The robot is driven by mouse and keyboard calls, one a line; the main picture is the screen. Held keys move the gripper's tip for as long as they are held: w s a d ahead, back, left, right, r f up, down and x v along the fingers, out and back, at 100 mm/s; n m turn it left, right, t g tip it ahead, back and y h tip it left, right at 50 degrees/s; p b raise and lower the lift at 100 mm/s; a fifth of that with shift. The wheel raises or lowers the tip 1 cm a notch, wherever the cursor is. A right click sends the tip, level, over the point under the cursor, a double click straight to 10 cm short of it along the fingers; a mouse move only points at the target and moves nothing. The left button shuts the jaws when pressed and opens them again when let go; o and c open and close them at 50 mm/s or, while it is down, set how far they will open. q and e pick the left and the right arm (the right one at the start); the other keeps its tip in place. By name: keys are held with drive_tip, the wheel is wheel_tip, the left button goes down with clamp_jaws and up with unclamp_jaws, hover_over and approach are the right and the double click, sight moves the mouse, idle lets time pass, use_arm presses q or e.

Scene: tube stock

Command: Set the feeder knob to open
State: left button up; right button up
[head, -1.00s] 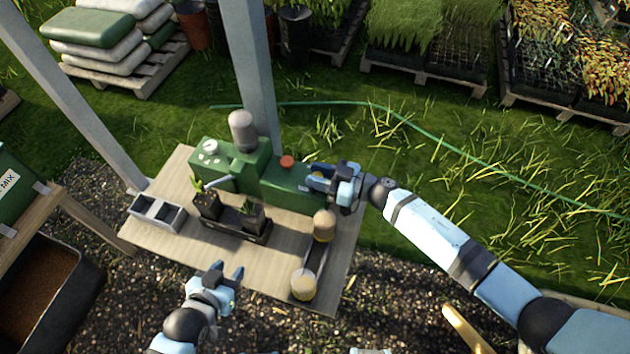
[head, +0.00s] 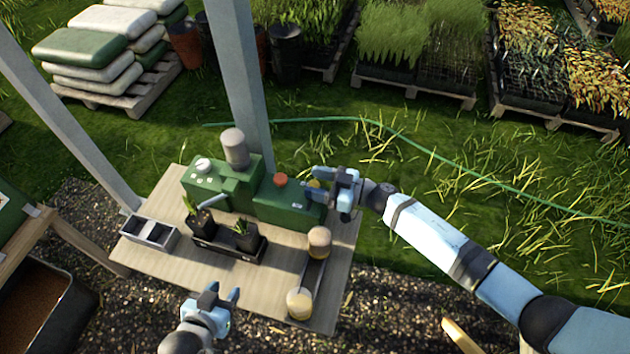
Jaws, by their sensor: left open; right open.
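The green feeder machine (head: 232,190) stands at the back of the wooden table, with a grey-brown cylinder on top. A red-orange round knob (head: 280,180) sits on its right part and a white dial (head: 203,164) on its left. A small yellow part (head: 314,183) shows at the machine's right end, beside my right gripper; I cannot tell which of these is the feeder knob. My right gripper (head: 320,187) is open at that right end and hides part of it; contact is not clear.
A black tray with potted seedlings (head: 228,244) stands before the machine. A grey two-compartment box (head: 149,233) is at the table's left. Two tan-topped cylinders (head: 300,302) stand at the right. A grey post (head: 238,80) rises behind the machine.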

use_arm(q)
drive_tip(key=shift+d+f+b, duration=0.1)
drive_tip(key=shift+f+b, duration=0.75)
drive_tip(key=shift+f, duration=0.05)
use_arm(e)
drive_tip(key=v, duration=1.3)
